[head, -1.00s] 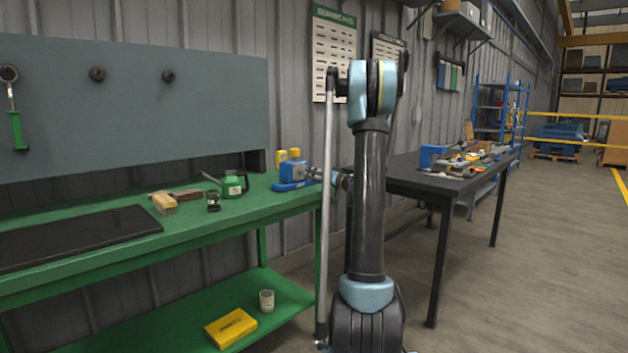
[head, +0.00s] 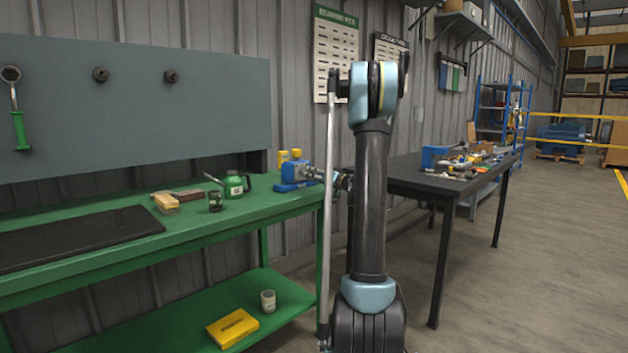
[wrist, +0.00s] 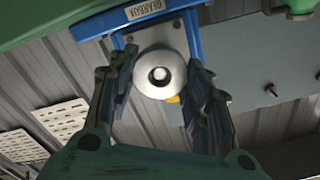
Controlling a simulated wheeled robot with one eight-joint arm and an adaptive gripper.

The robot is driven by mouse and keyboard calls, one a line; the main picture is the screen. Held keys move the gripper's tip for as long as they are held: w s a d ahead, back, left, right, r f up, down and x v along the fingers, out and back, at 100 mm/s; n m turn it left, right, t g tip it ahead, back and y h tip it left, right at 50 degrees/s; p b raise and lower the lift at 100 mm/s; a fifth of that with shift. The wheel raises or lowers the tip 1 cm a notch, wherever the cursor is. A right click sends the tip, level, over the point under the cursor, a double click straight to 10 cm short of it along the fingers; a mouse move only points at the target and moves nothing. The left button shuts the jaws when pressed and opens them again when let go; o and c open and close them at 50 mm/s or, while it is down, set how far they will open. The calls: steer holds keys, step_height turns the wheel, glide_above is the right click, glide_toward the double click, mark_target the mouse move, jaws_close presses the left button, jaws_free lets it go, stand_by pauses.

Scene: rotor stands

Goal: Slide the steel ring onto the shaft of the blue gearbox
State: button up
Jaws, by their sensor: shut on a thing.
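The blue gearbox (head: 296,171) stands at the right end of the green workbench. In the wrist view its blue body (wrist: 118,22) is at the top with an upside-down label. My gripper (wrist: 161,88) is shut on the steel ring (wrist: 143,80), one finger on each side of it. The ring faces the wrist camera, and the round bright shaft end (wrist: 158,74) shows inside its hole. I cannot tell how far the ring is along the shaft. In the head view my gripper (head: 318,175) is right beside the gearbox, partly hidden behind my arm; the ring is too small to make out.
The green workbench (head: 200,235) also bears a green can (head: 234,186), a dark jar (head: 215,201), a brush (head: 167,203) and a black mat (head: 75,237). A dark table (head: 405,179) with tools stands to the right. A grey panel (head: 150,120) is behind the bench.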

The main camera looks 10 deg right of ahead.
steer(key=shift+x, duration=2.35)
stand_by(0.5)
steer(key=o, duration=1.1)
steer(key=shift+o, duration=0.4)
steer(key=o, duration=0.4)
steer(key=shift+d, duration=0.1)
steer(key=shift+v, duration=4.45)
